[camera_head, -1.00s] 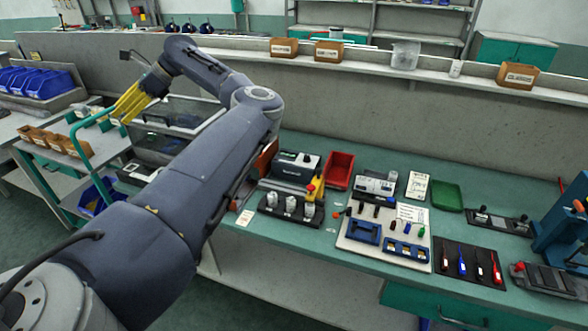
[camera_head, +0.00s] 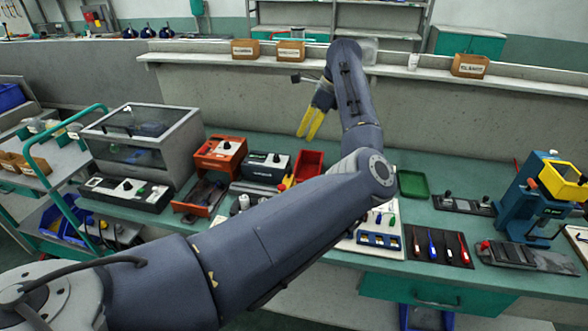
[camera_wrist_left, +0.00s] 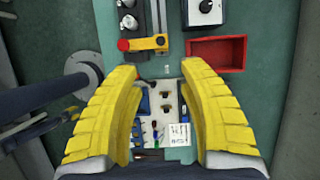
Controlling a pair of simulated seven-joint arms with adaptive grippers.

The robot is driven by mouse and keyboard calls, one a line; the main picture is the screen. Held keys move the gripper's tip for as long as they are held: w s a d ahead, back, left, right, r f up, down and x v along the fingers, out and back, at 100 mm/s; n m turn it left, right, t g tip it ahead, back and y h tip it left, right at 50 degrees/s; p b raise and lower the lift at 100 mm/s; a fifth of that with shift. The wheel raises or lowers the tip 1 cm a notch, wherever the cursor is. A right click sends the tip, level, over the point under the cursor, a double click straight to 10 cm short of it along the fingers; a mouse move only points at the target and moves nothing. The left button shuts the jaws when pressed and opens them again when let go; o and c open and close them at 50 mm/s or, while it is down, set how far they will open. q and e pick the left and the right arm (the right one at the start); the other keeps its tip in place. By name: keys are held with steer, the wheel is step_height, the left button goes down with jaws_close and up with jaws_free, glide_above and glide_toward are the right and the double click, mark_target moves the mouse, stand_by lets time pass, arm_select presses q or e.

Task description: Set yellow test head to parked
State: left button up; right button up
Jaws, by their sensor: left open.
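A yellow arm with a red knob (camera_wrist_left: 145,43) shows in the left wrist view, ahead of my fingertips, beside a dark base with silver cylinders (camera_wrist_left: 128,12). I take it to be the test head. In the head view my left arm hides most of it; only a small yellow part (camera_head: 288,181) shows. A yellow frame (camera_head: 563,182) also sits on the blue press at the far right. My left gripper (camera_head: 308,138) is open and empty above the bench, fingers pointing down; its yellow fingers stand wide apart in the left wrist view (camera_wrist_left: 160,76). My right gripper is out of view.
A red bin (camera_head: 308,164) and a black controller box (camera_head: 266,167) stand near the test fixture. An orange device (camera_head: 220,155) and a clear-sided cabinet (camera_head: 145,140) are further left. A green tray (camera_head: 412,184) and screwdriver mat (camera_head: 438,246) lie right. The bench wall is behind.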

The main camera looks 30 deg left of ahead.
arm_select(q)
glide_toward(288, 168)
steer(key=x, duration=1)
steer(key=shift+w, duration=0.1)
steer(key=shift+c, duration=0.3)
jaws_close()
stand_by(0.4)
